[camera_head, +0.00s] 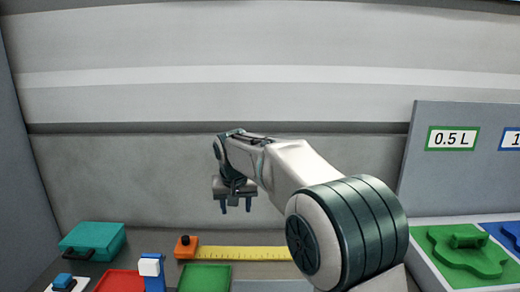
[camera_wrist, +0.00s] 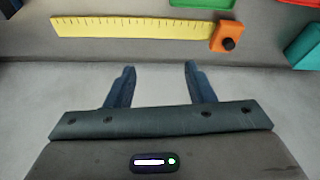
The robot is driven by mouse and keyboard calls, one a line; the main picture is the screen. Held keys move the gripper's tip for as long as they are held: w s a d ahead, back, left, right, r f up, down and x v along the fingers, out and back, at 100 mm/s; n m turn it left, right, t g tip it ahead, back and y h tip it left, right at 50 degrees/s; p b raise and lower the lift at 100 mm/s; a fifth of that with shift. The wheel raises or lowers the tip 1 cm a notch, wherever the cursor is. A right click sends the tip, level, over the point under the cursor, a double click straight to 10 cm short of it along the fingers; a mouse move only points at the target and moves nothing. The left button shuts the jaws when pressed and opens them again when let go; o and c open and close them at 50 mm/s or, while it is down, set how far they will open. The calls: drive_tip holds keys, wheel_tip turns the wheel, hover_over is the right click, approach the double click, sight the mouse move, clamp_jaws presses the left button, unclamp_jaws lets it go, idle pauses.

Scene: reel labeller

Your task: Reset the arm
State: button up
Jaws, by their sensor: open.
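My gripper (camera_head: 236,206) hangs from the bent arm in the middle of the head view, above the bench and in front of the grey back wall. Its two blue fingers point down and are spread apart. In the wrist view my gripper (camera_wrist: 158,82) is open, with nothing between its fingers. It is apart from everything on the bench. My arm hides part of the bench in the head view.
A yellow ruler (camera_head: 235,253) with an orange block (camera_head: 187,247) lies below my gripper. A teal case (camera_head: 94,241), red tray (camera_head: 121,281), blue post (camera_head: 153,272) and green tray (camera_head: 206,278) stand left and front. A panel labelled 0.5 L (camera_head: 453,139) rises behind a green fixture (camera_head: 468,253).

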drive_tip(key=s+d, duration=1.5)
drive_tip(key=s+d+f, duration=0.3)
drive_tip(key=s, duration=0.5)
drive_tip(key=s+d+f+m+g, duration=0.1)
drive_tip(key=s+d+f, duration=0.2)
drive_tip(key=s, duration=0.6)
drive_tip(key=shift+d+f+m, duration=0.3)
drive_tip(key=shift+d+f, duration=0.05)
drive_tip(key=shift+f, duration=0.15)
drive_tip(key=shift+c, duration=1.4)
drive_tip(key=shift+s, duration=0.15)
